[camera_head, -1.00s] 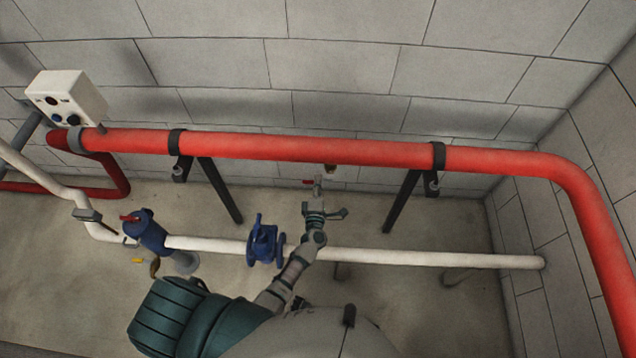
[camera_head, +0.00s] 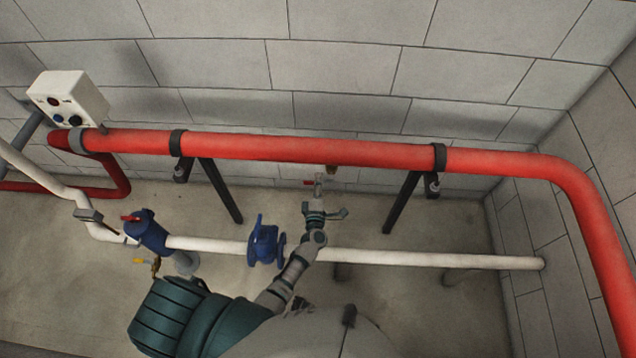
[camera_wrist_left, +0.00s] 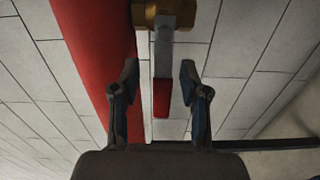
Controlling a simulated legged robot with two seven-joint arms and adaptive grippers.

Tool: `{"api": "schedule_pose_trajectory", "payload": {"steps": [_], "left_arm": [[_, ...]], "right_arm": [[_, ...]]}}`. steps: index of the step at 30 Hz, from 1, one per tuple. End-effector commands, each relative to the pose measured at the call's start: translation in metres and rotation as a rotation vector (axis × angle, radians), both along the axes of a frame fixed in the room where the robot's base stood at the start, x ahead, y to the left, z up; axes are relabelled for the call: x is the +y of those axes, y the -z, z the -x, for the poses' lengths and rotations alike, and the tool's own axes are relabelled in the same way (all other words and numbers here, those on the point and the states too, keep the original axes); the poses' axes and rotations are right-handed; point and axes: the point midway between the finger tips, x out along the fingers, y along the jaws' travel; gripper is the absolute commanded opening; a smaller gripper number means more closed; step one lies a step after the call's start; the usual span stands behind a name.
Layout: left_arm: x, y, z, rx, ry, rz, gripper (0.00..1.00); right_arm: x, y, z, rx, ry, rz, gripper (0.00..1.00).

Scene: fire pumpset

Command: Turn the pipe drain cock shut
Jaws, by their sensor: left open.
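The pipe drain cock is a small brass fitting (camera_head: 331,170) under the long red pipe, partly hidden by the pipe in the head view. Its lever (camera_head: 309,182) has a red end. In the left wrist view the brass body (camera_wrist_left: 165,12) is at the top, and the grey lever with its red tip (camera_wrist_left: 161,98) points down toward my gripper. My left gripper (camera_head: 319,184) is just below the cock in the head view. In the wrist view its two fingers (camera_wrist_left: 159,72) are apart, one on each side of the lever, with visible gaps. My right gripper is not in view.
The red pipe (camera_head: 300,149) runs across above my gripper on dark supports. A white pipe (camera_head: 430,259) with a blue valve (camera_head: 265,243) lies lower. A second blue valve (camera_head: 150,232) and a white control box (camera_head: 66,98) are at the left. A block wall stands behind.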

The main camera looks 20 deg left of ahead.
Motion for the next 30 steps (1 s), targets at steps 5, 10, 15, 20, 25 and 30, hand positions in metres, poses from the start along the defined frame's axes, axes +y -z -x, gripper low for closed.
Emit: {"api": "schedule_pose_trajectory", "payload": {"steps": [5,10,15,20,25,30], "left_arm": [[-0.005,0.002,0.014,0.004,0.002,0.002,0.45],[-0.014,0.003,0.049,0.005,0.001,0.001,0.45],[-0.024,0.001,0.084,0.002,0.000,0.002,0.45],[-0.030,0.001,0.106,0.000,-0.001,-0.001,0.45],[-0.032,0.000,0.115,-0.001,-0.001,0.000,0.45],[-0.033,0.000,0.115,-0.001,-0.001,0.000,0.45]], "right_arm": [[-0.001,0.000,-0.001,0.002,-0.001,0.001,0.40],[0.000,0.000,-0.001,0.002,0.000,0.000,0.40],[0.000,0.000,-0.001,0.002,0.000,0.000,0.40],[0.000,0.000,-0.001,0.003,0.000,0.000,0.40],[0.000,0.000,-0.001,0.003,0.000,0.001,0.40],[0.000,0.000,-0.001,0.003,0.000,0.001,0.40]]}}
